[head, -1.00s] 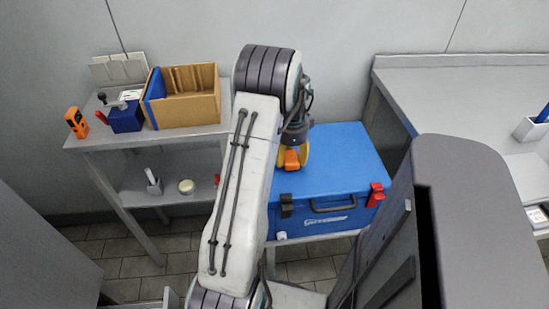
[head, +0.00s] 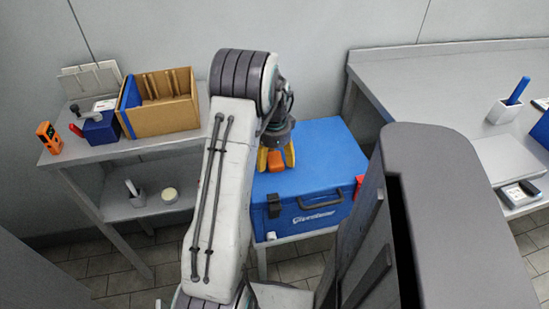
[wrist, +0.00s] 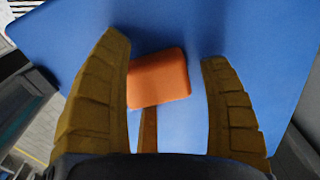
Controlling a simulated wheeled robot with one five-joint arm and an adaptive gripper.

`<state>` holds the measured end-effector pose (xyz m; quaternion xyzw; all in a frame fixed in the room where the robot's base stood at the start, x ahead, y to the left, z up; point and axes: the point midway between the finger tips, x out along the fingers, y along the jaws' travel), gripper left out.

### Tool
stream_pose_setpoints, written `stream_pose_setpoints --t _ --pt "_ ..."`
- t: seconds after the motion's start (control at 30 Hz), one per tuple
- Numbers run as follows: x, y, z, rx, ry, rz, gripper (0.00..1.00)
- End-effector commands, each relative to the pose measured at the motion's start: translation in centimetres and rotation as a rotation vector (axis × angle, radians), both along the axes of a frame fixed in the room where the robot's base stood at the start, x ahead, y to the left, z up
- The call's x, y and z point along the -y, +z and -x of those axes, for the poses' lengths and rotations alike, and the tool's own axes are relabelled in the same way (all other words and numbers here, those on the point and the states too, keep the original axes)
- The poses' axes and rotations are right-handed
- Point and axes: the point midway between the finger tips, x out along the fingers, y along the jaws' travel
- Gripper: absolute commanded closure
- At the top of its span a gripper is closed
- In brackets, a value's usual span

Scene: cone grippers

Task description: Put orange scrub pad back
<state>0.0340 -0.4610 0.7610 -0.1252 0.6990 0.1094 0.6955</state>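The orange scrub pad (head: 276,161) is a small block over the lid of the blue case (head: 335,150). In the wrist view the pad (wrist: 160,78) lies between the two yellow-brown fingers of my gripper (wrist: 165,85). Its left edge meets or nearly meets the left finger, and a blue gap shows between it and the right finger. My gripper (head: 277,158) points down at the lid and is open around the pad. I cannot tell whether the pad rests on the lid. A narrow brown strip below the pad in the wrist view is unclear.
A shelf table (head: 150,146) at left holds a cardboard bin (head: 165,120), a blue vise-like device (head: 101,127) and an orange handheld device (head: 48,137). A grey workbench (head: 430,80) stands at right with a white holder (head: 505,111). The lid around my gripper is clear.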

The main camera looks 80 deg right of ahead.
Motion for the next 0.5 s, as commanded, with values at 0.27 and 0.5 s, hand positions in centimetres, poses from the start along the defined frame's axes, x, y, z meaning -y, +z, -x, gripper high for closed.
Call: stream_pose_setpoints --t 0.27,0.5 --pt "0.0 0.1 0.0 0.0 0.0 0.0 0.27" --pt "0.0 2.3 0.0 -0.001 0.0 0.004 0.27"
